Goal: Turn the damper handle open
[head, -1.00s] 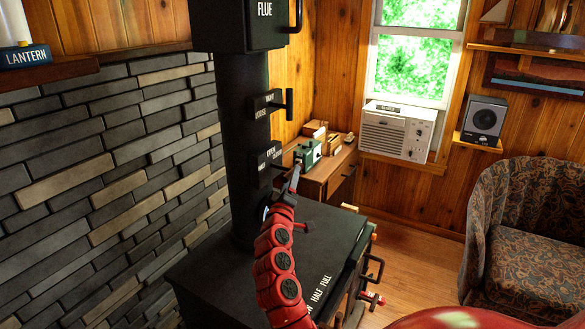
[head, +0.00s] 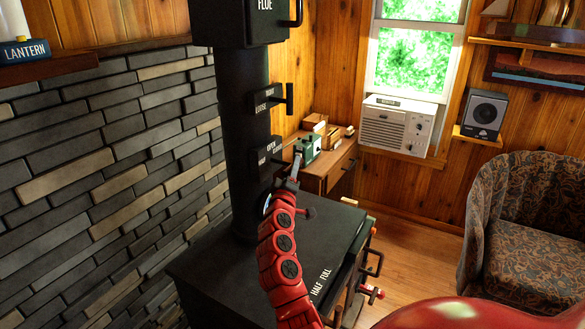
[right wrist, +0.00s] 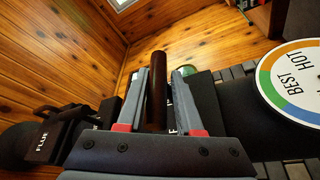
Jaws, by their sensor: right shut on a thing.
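The damper plate (head: 266,158), a small black plate marked OPEN and HALF, sits on the black stove pipe (head: 245,130) in the head view. My right gripper (head: 295,172) is just to the right of it. In the right wrist view the damper handle (right wrist: 156,85), a dark rod, stands between the two fingers of my right gripper (right wrist: 160,88), which is shut on it. In the head view the handle is mostly hidden by the gripper. The handle's exact setting cannot be read. My left gripper is not in view.
A second black handle (head: 290,98) is higher on the pipe, under the FLUE box (head: 238,20). The stove top (head: 215,270) lies below my arm. A round gauge marked BEST and HOT (right wrist: 295,82) is beside the gripper. A wooden cabinet (head: 330,172) stands behind.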

